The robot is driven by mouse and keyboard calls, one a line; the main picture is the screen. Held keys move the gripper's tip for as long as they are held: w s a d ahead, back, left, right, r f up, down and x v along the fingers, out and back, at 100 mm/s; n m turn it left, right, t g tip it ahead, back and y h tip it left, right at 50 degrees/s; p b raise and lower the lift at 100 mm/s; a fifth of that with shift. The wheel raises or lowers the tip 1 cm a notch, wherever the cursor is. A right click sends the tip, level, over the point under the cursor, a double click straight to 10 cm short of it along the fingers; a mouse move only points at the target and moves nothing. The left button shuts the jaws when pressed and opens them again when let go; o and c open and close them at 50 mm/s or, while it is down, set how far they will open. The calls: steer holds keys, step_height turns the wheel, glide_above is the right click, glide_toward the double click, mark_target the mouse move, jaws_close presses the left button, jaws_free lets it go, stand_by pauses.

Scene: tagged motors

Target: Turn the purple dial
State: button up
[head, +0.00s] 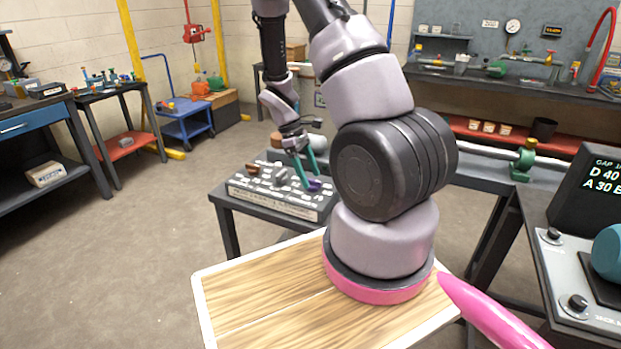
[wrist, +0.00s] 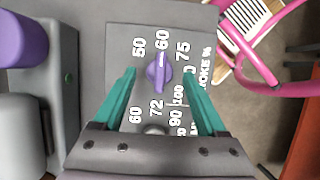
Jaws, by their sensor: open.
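The purple dial (wrist: 158,73) sits on a grey panel with white printed numbers around it, such as 50, 60 and 75. In the wrist view, my gripper (wrist: 160,80) is open, with its two teal fingers on either side of the dial. I cannot tell whether a finger touches it. In the head view the purple dial (head: 314,185) shows small at the right side of the panel box (head: 268,202), with my gripper (head: 306,172) right above it. My arm hides part of the area to the right.
The panel box stands on a dark table (head: 228,236) and carries several other knobs. A console (head: 580,270) with a screen stands at the right.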

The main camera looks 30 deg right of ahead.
steer(key=shift+x, duration=0.8)
jaws_close()
steer(key=shift+m, duration=0.3)
steer(key=m, duration=0.2)
steer(key=m+y, duration=0.1)
steer(key=m, duration=0.1)
steer(key=shift+w+d+g+y, duration=0.1)
steer(key=shift+d+g+y, duration=0.05)
steer(key=shift+g+y, duration=0.2)
steer(key=shift+d+m+y, duration=0.1)
steer(key=shift+m+y, duration=0.65)
steer(key=shift+m, duration=1.35)
